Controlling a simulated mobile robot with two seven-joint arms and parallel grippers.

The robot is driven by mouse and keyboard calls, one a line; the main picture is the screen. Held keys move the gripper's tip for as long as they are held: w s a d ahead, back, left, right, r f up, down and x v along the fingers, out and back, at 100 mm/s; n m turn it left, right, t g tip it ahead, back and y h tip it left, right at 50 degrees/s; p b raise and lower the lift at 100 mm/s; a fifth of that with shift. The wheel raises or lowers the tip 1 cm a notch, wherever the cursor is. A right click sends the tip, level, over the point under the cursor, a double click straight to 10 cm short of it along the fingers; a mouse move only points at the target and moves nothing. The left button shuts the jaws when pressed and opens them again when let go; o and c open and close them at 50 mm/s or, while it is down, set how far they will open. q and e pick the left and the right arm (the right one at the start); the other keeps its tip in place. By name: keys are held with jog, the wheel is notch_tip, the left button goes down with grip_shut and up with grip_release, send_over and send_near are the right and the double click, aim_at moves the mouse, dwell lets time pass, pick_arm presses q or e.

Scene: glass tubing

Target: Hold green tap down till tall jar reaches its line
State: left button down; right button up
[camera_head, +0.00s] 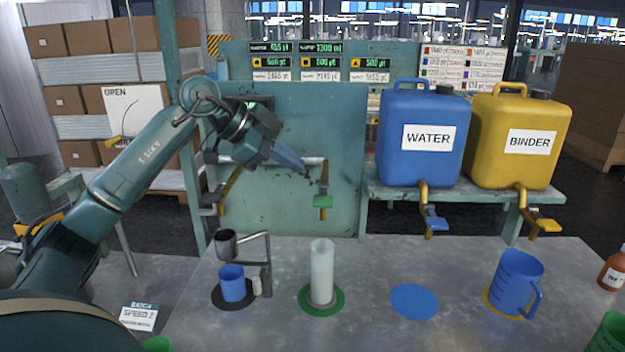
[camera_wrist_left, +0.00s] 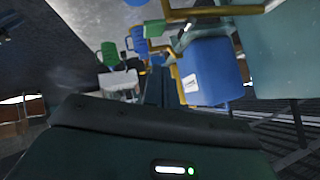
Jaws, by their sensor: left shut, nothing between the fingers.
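The green tap (camera_head: 323,200) hangs from a pipe on the teal panel. The tall jar (camera_head: 322,266), a pale translucent cylinder, stands upright below it on a green ring (camera_head: 336,301). I cannot make out its line or its liquid level. My left gripper (camera_head: 307,173) is shut and empty, its tip just above and left of the green tap's lever, seemingly apart from it. In the left wrist view, the dark fingers (camera_wrist_left: 164,88) point away from the camera. My right gripper is not in view.
A blue WATER canister (camera_head: 422,160) and yellow BINDER canister (camera_head: 515,115) stand on a shelf, with a blue tap (camera_head: 432,222) and yellow tap (camera_head: 543,225). A blue cup (camera_head: 232,283) stands left, a blue jug (camera_head: 517,280) right. A blue disc (camera_head: 413,301) lies bare between.

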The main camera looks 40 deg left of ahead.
pick_arm(q)
jog(key=shift+w+a+v, duration=0.1)
jog(key=shift+w+v, duration=0.05)
jog(key=shift+v, duration=0.9)
jog(key=shift+w+a+v, duration=0.1)
jog(key=shift+w+v, duration=0.05)
jog(key=shift+v, duration=0.9)
jog(key=shift+r, duration=0.15)
jog(key=shift+s, duration=0.1)
